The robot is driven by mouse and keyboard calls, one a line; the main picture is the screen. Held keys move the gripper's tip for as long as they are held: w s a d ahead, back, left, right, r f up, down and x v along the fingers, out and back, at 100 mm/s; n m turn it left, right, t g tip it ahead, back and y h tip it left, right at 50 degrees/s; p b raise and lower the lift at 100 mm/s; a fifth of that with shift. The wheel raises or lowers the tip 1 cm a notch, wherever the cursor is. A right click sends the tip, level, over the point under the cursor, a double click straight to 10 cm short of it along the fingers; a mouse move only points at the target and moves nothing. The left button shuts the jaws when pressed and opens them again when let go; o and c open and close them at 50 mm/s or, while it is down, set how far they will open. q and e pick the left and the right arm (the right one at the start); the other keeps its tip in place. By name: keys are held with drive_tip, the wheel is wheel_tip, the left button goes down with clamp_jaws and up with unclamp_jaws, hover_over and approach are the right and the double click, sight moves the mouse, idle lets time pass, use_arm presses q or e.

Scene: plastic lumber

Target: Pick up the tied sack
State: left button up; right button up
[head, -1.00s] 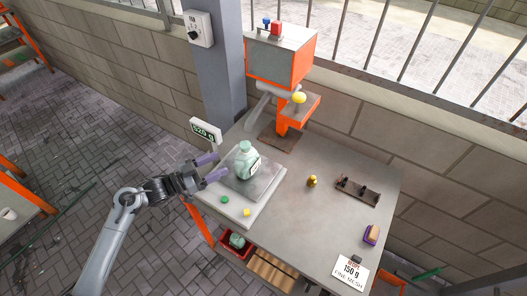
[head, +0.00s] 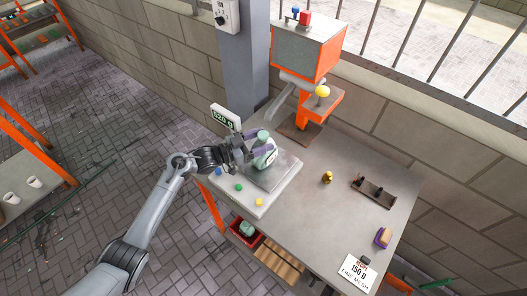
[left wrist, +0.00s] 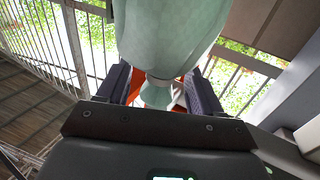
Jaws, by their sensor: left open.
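The tied sack (head: 264,157) is pale green with a light label. It stands on the metal plate of the scale (head: 273,178) on the workbench. My left gripper (head: 255,146) is open, with its purple fingers on either side of the sack near its tied neck. In the left wrist view the sack (left wrist: 165,30) fills the upper middle, and its narrow neck lies between the two open fingers (left wrist: 160,92). I cannot tell whether the fingers touch it. My right gripper is not in view.
The scale display (head: 226,117) reads 520 g. Coloured buttons (head: 238,187) line the scale's front. An orange machine (head: 307,50) stands behind. A brass weight (head: 327,177), dark rack (head: 374,191), sponge (head: 383,237) and sign (head: 359,271) sit on the bench. A red bin (head: 246,234) is below.

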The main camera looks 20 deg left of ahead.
use_arm(q)
drive_tip(key=shift+w+d, duration=0.35)
clamp_jaws()
idle(0.3)
